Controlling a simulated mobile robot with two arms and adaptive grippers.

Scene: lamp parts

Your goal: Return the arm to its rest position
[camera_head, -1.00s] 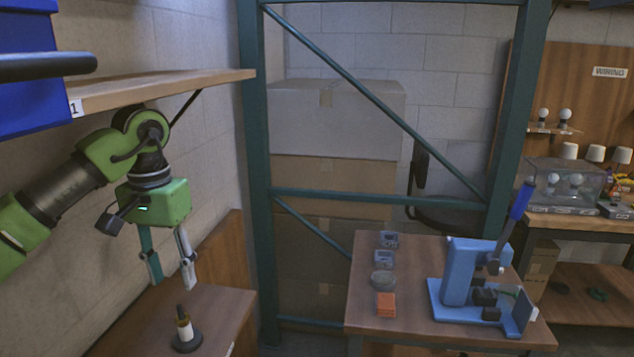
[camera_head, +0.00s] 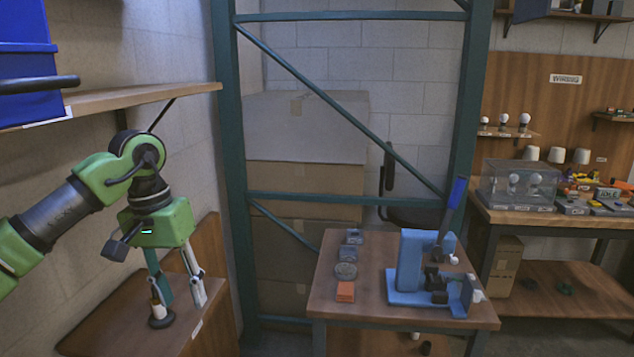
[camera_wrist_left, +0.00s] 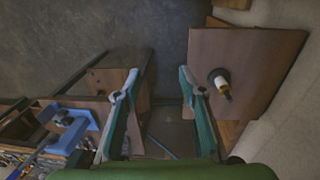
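My left gripper (camera_head: 181,291) hangs fingers-down above the small wooden table at the lower left in the head view. Its two fingers are spread with nothing between them. In the left wrist view the fingers (camera_wrist_left: 158,88) are also apart and empty. A lamp part with a dark round base and a pale stem (camera_head: 159,309) stands on that table. In the head view it lies just behind or beside the left finger; in the left wrist view the part (camera_wrist_left: 221,84) stands clear to the right of the fingers. My right gripper is not in view.
A wooden shelf (camera_head: 140,95) with a blue bin (camera_head: 28,70) is above my left arm. A green rack post (camera_head: 228,180) stands to the right. The middle table (camera_head: 330,283) holds a blue press (camera_head: 412,262) and several small parts. Cardboard boxes (camera_head: 305,130) are stacked behind.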

